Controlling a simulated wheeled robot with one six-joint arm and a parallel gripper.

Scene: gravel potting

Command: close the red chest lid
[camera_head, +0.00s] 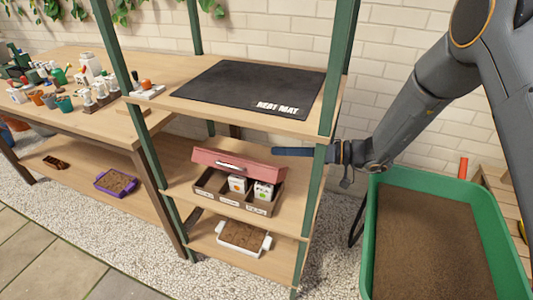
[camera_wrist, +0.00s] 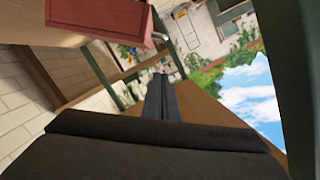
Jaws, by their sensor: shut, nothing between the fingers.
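The red chest lid (camera_head: 238,161) is tilted partly open above the brown chest box (camera_head: 226,196) on the middle shelf of the rack. White packets with coloured marks (camera_head: 262,190) stand inside the box. My gripper (camera_head: 276,151) is shut and empty. Its fingers reach in from the right at the lid's right end, past the green rack post; whether they touch the lid I cannot tell. In the wrist view the red lid (camera_wrist: 95,18) is at the upper left, and the closed fingers (camera_wrist: 160,82) point away from the camera in the middle.
A green rack post (camera_head: 318,185) stands beside my gripper. A black heat mat (camera_head: 252,88) lies on the shelf above. A white tray of soil (camera_head: 242,237) sits on the shelf below. A green soil bin (camera_head: 369,215) stands at the right.

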